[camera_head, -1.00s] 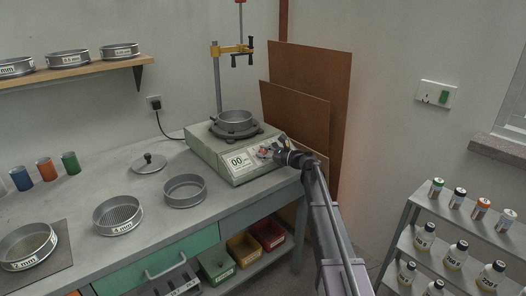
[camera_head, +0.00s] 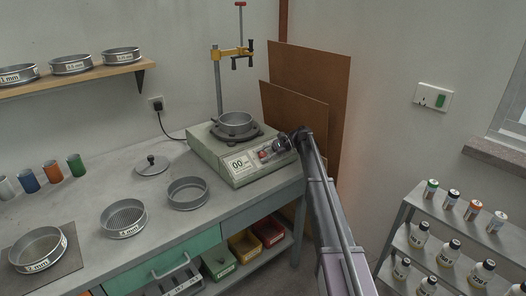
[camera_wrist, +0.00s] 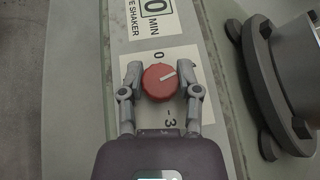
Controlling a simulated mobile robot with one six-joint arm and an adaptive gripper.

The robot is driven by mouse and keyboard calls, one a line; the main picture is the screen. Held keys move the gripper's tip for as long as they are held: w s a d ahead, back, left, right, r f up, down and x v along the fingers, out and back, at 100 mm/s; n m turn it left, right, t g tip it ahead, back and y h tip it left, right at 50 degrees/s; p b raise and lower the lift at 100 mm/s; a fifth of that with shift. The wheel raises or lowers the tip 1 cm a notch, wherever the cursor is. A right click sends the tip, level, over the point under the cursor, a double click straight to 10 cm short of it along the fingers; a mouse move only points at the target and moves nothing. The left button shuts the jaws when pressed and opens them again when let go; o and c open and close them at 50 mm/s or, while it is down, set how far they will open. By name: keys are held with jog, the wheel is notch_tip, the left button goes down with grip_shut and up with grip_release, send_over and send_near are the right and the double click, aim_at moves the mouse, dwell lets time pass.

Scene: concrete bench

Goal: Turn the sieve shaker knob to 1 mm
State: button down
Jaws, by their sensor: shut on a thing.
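Dial labels "0" and "-3" show above and below the knob; other labels are hidden by my fingers. My gripper (camera_wrist: 160,84) is shut on the knob, one finger on each side. In the head view my gripper (camera_head: 270,152) reaches the panel from the right.
On the bench (camera_head: 95,190) are a lid (camera_head: 152,166), a plain sieve (camera_head: 188,194), labelled sieves (camera_head: 123,219) and coloured cups (camera_head: 52,172). More sieves stand on the wall shelf (camera_head: 100,70). Brown boards (camera_head: 310,80) lean behind the shaker. A bottle rack (camera_head: 440,235) is at right.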

jog(key=shift+w+n+g+h+p, duration=0.1)
jog(key=shift+n+g+h+p, duration=0.55)
jog(key=shift+n, duration=0.25)
jog(key=shift+c, duration=1.5)
grip_release()
jog(key=shift+f+b, duration=0.1)
jog(key=shift+b, duration=0.25)
